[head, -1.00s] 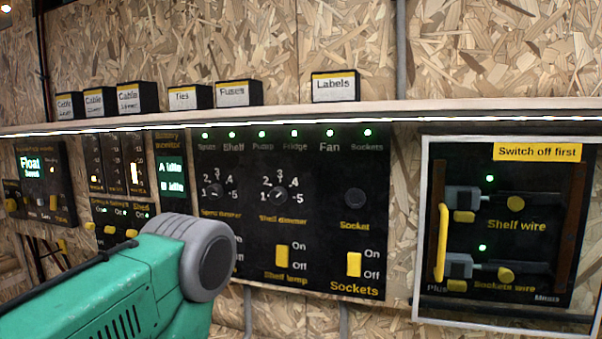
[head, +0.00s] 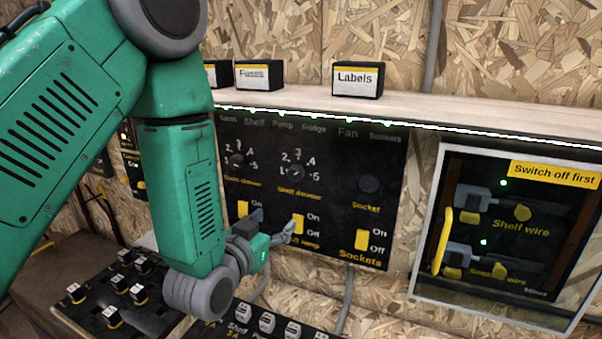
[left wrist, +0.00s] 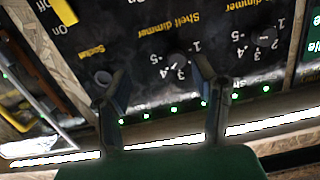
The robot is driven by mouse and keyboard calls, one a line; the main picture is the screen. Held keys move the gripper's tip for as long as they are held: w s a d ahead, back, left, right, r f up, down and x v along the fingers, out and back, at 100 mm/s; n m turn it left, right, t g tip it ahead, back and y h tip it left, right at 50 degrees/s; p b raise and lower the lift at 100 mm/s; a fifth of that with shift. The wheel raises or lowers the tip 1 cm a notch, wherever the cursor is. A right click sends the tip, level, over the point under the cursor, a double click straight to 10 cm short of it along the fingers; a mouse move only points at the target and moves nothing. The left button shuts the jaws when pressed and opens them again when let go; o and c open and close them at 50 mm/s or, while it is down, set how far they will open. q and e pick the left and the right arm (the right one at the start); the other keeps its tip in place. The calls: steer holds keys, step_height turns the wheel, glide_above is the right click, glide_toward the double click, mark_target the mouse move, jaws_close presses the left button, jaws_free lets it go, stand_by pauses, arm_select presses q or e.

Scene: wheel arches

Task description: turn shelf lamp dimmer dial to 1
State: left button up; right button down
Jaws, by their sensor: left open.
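The shelf dimmer dial (head: 297,170) is a small dark knob on the black panel, with numbers 1 to 5 around it. Its pointer is too small to read. In the left wrist view the panel shows upside down, and the dial (left wrist: 178,61) appears between my fingertips, nearer the right one. My left gripper (head: 273,226) is open and empty. In the head view it is below the dial, in front of the shelf lamp switch (head: 297,224), and it looks apart from the dial. It also shows in the left wrist view (left wrist: 160,72). My right gripper is not in view.
The spots dimmer dial (head: 237,160) is left of the shelf dimmer, the socket knob (head: 369,184) right. A sockets switch (head: 362,240) is lower right. A shelf (head: 420,115) juts out above the panel. A framed switch box (head: 430,215) is at right. A lower switch panel (head: 150,318) lies beneath.

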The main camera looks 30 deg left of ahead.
arm_select(q)
step_height(320, 180, up, 4)
steer(key=a+t, duration=0.1)
steer(key=p, duration=0.2)
glide_toward(295, 175)
steer(key=w+a, duration=0.1)
steer(key=w, duration=0.4)
steer(key=w+p, duration=0.1)
steer(key=w, duration=0.3)
steer(key=shift+w+d+f, duration=0.1)
steer(key=shift+w+d, duration=0.3)
steer(key=shift+w+a, duration=0.2)
steer(key=shift+w, duration=0.1)
steer(key=shift+w+a+f, duration=0.1)
steer(key=shift+a+f, duration=0.05)
steer(key=shift+a, duration=0.4)
steer(key=shift+a+f, duration=0.1)
steer(key=shift+c, duration=0.4)
steer(key=c, duration=0.7)
steer(key=shift+d, duration=0.3)
steer(key=c, duration=0.3)
steer(key=shift+d, duration=0.2)
steer(key=shift+c, duration=0.2)
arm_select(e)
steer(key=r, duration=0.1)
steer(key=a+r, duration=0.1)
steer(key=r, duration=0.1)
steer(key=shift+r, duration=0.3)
